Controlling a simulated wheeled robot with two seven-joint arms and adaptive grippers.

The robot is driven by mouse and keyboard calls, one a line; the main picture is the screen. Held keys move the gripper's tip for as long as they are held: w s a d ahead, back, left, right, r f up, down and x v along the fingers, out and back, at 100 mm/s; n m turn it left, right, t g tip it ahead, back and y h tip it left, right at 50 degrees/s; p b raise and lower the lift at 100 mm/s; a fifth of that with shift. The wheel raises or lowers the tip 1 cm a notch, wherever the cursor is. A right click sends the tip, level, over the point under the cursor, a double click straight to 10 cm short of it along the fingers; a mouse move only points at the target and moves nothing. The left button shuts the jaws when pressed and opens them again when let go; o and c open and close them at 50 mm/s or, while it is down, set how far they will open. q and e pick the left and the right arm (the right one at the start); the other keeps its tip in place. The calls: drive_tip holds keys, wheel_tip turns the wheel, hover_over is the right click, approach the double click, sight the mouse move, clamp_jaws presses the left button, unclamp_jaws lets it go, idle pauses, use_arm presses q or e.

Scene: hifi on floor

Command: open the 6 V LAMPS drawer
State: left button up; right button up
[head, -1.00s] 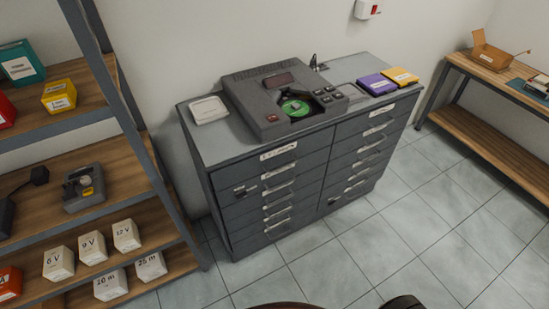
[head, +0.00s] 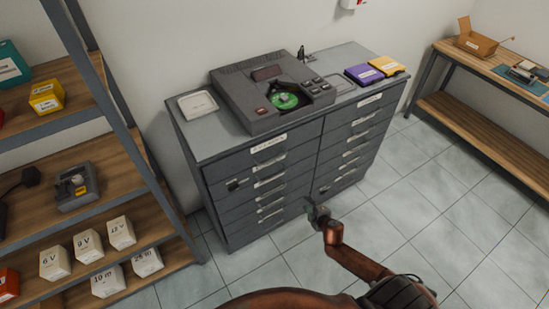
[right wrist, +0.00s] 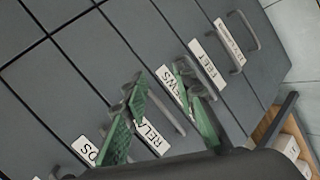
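The grey drawer cabinet (head: 236,222) has two columns of shallow labelled drawers, all looking shut in the head view. Its labels are too small to read there. In the right wrist view, labels read FEET (right wrist: 207,63), part of RELA… (right wrist: 152,138) and …EWS (right wrist: 172,88). A further label (right wrist: 86,149) at lower left is partly cut off by my finger; its last letters look like PS or OS, so I cannot confirm 6 V LAMPS. My right gripper (head: 315,211) is open and empty before the drawer fronts, its green fingers (right wrist: 162,80) apart. My left gripper is out of view.
A grey player with a green disc (head: 286,101), a white dish (head: 198,105) and purple (head: 364,75) and yellow (head: 387,66) boxes stand on the cabinet. A shelf rack (head: 120,115) is at left, a wooden bench (head: 490,124) at right. The tiled floor (head: 420,180) between is clear.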

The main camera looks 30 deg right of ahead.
drive_tip(key=w+a+r+n+t+y, duration=0.1)
drive_tip(key=w+a+r+n+t, duration=0.15)
drive_tip(key=r, duration=0.55)
drive_tip(key=w+a+r+n+t, duration=0.1)
drive_tip(key=w+a+r, duration=0.1)
drive_tip(key=w+r, duration=0.35)
drive_tip(key=n+t+y, duration=0.1)
drive_tip(key=n+y, duration=0.1)
drive_tip(key=n, duration=0.1)
approach(274, 158)
drive_tip(key=x, duration=0.3)
drive_tip(key=shift+m, duration=0.35)
drive_tip(key=x, duration=0.7)
drive_tip(key=shift+w+d+f, duration=0.15)
drive_tip(key=shift+w+f, duration=0.05)
drive_tip(key=shift+f, duration=0.1)
drive_tip(key=shift+c, duration=0.6)
clamp_jaws()
